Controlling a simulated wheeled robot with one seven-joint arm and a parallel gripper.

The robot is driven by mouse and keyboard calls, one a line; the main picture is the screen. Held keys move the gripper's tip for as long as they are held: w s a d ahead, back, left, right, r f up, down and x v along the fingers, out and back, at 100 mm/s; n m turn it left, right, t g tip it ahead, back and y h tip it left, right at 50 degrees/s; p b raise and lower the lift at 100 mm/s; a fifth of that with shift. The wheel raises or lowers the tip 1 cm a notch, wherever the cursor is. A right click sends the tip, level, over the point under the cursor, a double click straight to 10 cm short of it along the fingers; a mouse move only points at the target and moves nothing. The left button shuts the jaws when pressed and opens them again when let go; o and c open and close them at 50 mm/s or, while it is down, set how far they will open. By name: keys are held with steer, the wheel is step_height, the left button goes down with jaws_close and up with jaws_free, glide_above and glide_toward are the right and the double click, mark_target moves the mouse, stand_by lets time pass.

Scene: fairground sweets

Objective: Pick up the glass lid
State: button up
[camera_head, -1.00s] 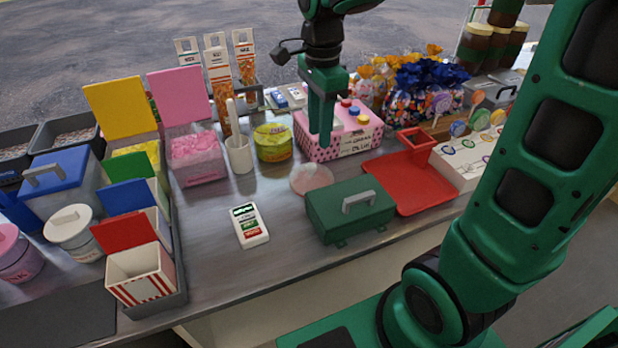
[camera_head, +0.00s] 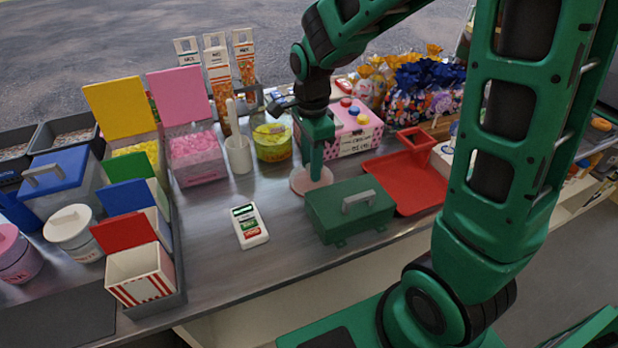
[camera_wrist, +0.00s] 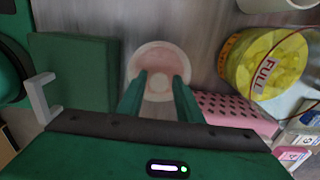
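The glass lid (camera_head: 303,184) is a pale, see-through pinkish disc lying flat on the grey counter, left of the red tray. In the wrist view the glass lid (camera_wrist: 160,52) shows its round rim and a small pale knob at its middle. My gripper (camera_head: 316,178) points down over the lid. In the wrist view my gripper (camera_wrist: 159,80) is open, with one finger on each side of the knob. I cannot tell whether the fingers touch the lid. The fingers and the arm hide part of the lid in the head view.
A green box with a grey handle (camera_head: 350,212) stands close in front of the lid. A pink dotted box with coloured buttons (camera_head: 352,140) stands behind it. A tub of yellow sweets (camera_head: 271,143) is behind left. Bare counter (camera_head: 212,205) lies to the left.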

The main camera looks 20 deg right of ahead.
steer(key=shift+f, duration=0.1)
steer(key=shift+c, duration=0.3)
jaws_close()
